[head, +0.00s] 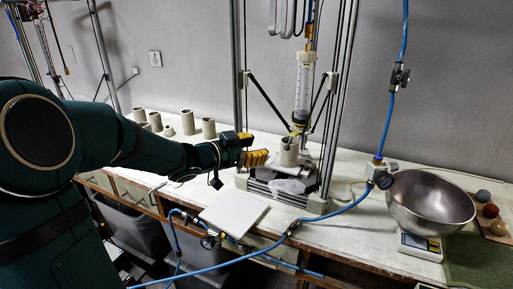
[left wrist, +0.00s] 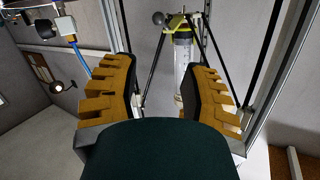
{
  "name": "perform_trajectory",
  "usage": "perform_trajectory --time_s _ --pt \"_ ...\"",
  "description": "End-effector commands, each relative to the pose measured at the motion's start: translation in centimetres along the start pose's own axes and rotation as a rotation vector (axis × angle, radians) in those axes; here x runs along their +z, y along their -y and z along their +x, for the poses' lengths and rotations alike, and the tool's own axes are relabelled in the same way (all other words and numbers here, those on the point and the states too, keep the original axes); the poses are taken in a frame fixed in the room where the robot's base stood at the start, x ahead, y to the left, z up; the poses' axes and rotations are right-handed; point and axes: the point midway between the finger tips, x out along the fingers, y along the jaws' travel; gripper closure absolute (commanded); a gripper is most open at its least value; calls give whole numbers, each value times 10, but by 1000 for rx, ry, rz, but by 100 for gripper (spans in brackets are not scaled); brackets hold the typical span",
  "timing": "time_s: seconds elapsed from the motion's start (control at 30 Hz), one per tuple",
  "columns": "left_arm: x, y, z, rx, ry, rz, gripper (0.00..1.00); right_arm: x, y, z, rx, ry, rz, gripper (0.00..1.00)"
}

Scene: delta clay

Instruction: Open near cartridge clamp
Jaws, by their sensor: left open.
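The near clay printer holds a clear upright cartridge (head: 304,88) between its metal posts. A yellow holder (head: 297,129) sits at its lower end, above a pale clay cup (head: 289,153). My left gripper (head: 255,149), with orange ridged fingers, is open just left of the cup and below the cartridge. In the left wrist view, the cartridge (left wrist: 183,68) shows between the spread fingers (left wrist: 158,75), nearer the right one, with a yellow bracket (left wrist: 181,22) and black rods above it. I cannot tell the clamp's state. My right gripper is not in view.
Several clay cups (head: 186,122) stand behind my left arm. A white board (head: 234,210) lies on the table front. A blue hose with valves (head: 383,180) crosses the right side. A steel bowl (head: 430,200) sits on a scale (head: 420,247) at right.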

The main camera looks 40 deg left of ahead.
Motion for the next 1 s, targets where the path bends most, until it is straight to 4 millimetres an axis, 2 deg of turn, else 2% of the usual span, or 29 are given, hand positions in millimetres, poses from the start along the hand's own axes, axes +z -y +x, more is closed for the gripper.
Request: perform_trajectory --time_s 0.03,0.1,0.17,0.27,0.4,0.53,0.67,0.8,0.9,1.0 --pt "0 2 0 -8 2 -4 76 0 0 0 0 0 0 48" --pt "1 11 2 -43 11 -20 100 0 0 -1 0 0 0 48" --pt "2 26 3 -101 26 -50 100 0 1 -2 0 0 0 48" --pt "9 62 3 -247 70 -144 100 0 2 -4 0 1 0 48" --pt "29 112 -5 -473 158 -347 100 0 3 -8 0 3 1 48" --pt "52 139 -15 -631 242 -576 100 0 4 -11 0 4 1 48" --pt "74 148 -21 -728 322 -838 100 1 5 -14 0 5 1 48" --pt "90 140 -19 -756 396 -1146 100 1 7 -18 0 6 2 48" --pt "91 127 -10 -720 437 -1373 100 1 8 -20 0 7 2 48" --pt "82 112 2 -637 460 -1598 100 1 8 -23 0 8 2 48"
